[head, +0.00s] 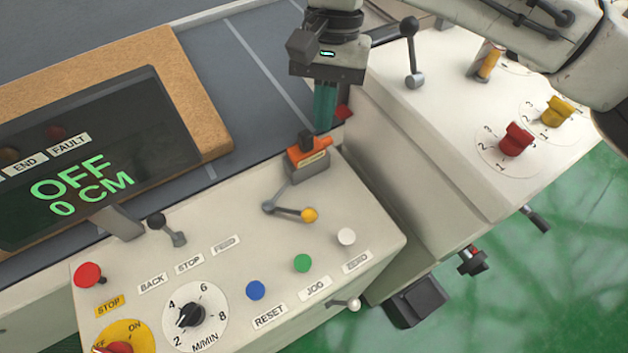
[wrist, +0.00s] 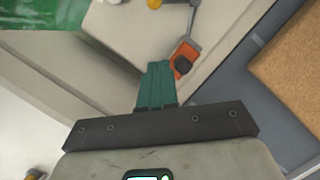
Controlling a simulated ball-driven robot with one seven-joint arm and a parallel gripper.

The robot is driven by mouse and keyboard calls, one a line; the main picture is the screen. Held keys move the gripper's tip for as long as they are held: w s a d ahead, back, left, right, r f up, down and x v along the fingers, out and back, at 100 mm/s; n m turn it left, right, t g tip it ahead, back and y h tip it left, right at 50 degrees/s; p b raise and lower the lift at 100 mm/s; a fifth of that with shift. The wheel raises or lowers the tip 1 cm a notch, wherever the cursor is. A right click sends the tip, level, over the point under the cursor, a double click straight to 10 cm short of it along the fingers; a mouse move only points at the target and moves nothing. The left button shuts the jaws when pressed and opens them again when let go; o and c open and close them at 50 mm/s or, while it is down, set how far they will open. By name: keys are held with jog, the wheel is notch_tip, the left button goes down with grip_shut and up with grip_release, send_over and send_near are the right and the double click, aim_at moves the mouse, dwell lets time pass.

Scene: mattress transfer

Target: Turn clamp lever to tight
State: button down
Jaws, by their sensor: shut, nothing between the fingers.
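My gripper (head: 323,126) is shut and empty, its teal fingers pointing down near the far edge of the console. They also show in the wrist view (wrist: 158,68). An orange block with a black knob (head: 308,152) sits just beside the fingertips, slightly nearer the camera; it shows in the wrist view (wrist: 184,57) right of the fingers. I see no clear contact. A bent grey lever with a yellow knob (head: 308,215) lies in front of that block. I cannot read any clamp or tight marking, so I cannot tell which lever is the clamp lever.
The console (head: 240,215) carries a black-knobbed lever (head: 158,220), several buttons and a dial (head: 191,315). A dark display (head: 85,165) reads OFF, 0 CM. Another black-knobbed lever (head: 410,30) and red and yellow knobs stand on the right cabinet (head: 450,115).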

jog(key=shift+f, duration=0.1)
send_near(295, 212)
jog(key=w+d+f, duration=0.2)
jog(key=f, duration=0.1)
jog(key=w+d+f, duration=0.1)
jog(key=f, duration=0.1)
jog(key=shift+w+d+p, duration=0.1)
jog(key=shift+w+p, duration=0.2)
jog(key=shift+p, duration=0.05)
jog(key=shift+s+a+f+p, duration=0.2)
jog(key=shift+s, duration=0.75)
jog(key=shift+s+a+f+p, duration=0.15)
jog(key=shift+s+f+p, duration=0.05)
jog(key=shift+s, duration=0.75)
jog(key=shift+s, duration=0.1)
